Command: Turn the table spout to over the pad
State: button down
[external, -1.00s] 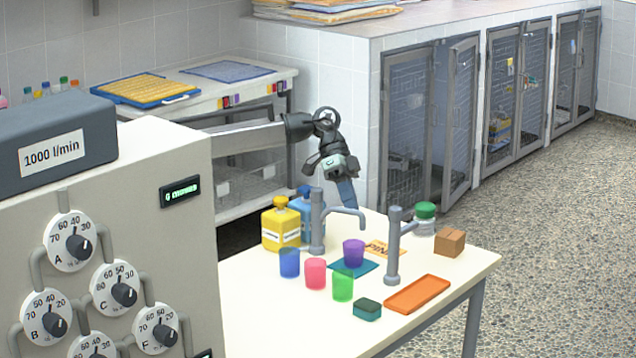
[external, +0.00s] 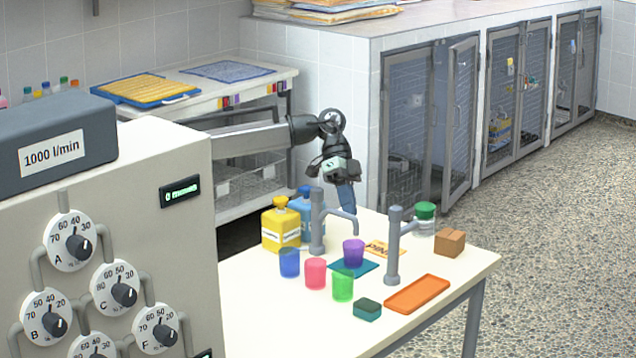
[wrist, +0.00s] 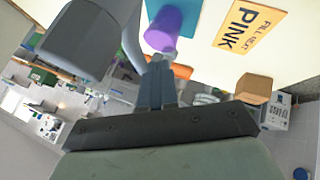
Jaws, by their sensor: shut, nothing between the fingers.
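The left grey tap (external: 317,235) stands on the table. Its spout (external: 343,213) arches to the right and its tip appears just above the purple cup (external: 353,254). The purple cup stands on the teal pad (external: 374,267). In the wrist view the cup (wrist: 165,32) and part of the pad (wrist: 188,10) show at the top. My gripper (external: 347,207) is shut and empty, pointing down close behind the spout. Its fingers (wrist: 157,80) show below the cup in the wrist view. I cannot tell whether they touch the spout.
A second grey tap (external: 393,250) stands right of the pad. Blue (external: 289,263), pink (external: 315,274) and green (external: 343,286) cups stand in front. Yellow (external: 281,228) and blue bottles stand behind left. A "PINK" card (external: 385,250), orange tray (external: 416,294), teal block (external: 367,310) and brown box (external: 450,242) lie nearby.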

jog(key=w+d+r, duration=0.3)
jog(key=w+r, duration=0.3)
jog(key=w, duration=0.3)
jog(key=s+f+m, duration=0.1)
jog(key=s+f, duration=0.8)
jog(key=s, duration=0.1)
jog(key=shift+s+a+y, duration=0.25)
jog(key=shift+a+y, duration=0.15)
dwell(0.4)
